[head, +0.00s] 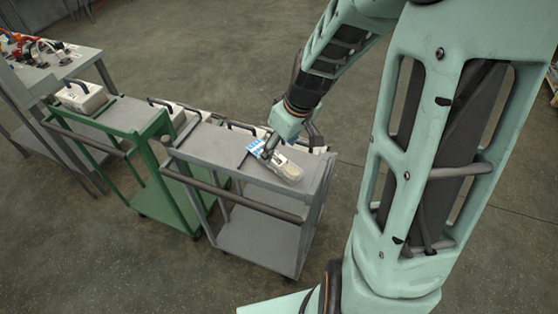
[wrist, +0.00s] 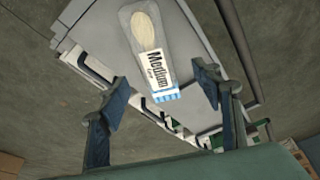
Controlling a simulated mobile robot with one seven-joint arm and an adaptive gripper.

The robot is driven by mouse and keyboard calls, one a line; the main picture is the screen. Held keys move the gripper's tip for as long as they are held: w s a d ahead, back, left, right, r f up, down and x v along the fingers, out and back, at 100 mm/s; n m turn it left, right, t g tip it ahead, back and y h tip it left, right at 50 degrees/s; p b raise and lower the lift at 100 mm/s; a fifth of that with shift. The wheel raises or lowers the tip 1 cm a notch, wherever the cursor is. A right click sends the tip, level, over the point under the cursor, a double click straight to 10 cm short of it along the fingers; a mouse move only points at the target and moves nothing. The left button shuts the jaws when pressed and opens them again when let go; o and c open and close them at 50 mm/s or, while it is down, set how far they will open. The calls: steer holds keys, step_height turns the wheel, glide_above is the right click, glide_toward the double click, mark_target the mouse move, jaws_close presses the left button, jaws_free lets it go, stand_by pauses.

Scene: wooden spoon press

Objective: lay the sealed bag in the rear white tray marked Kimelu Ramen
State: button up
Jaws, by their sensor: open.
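The sealed bag (head: 287,170) lies on the grey cart's top in the head view. It is clear, with a pale spoon-shaped item inside. In the wrist view the bag (wrist: 147,32) shows a white label reading "Medium" and a blue-striped end. My gripper (head: 268,153) is over the bag in the head view. In the wrist view my gripper (wrist: 160,80) is open, its fingers on either side of the labelled end, not closed on it. White trays with black handles stand along the grey cart's rear edge, one at the left (head: 241,132). No Kimelu Ramen marking is readable; my arm partly hides the trays.
The grey cart (head: 220,148) has bare top left of the bag and a dark push bar along its front. A green cart (head: 125,118) stands to its left, carrying a white box (head: 82,97) with a handle. A table (head: 62,70) with cluttered tools is farther left.

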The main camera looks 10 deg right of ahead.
mark_target(275, 157)
steer(key=shift+w+d+p+x, duration=0.1)
steer(key=shift+w+p+x, duration=0.1)
steer(key=shift+x, duration=1.4)
steer(key=shift+w+d+p+x, duration=0.15)
steer(key=shift+w+x, duration=0.1)
steer(key=shift+x, duration=1.35)
steer(key=shift+c, duration=0.5)
steer(key=c, duration=1.1)
steer(key=shift+o, duration=0.2)
steer(key=shift+r, duration=0.1)
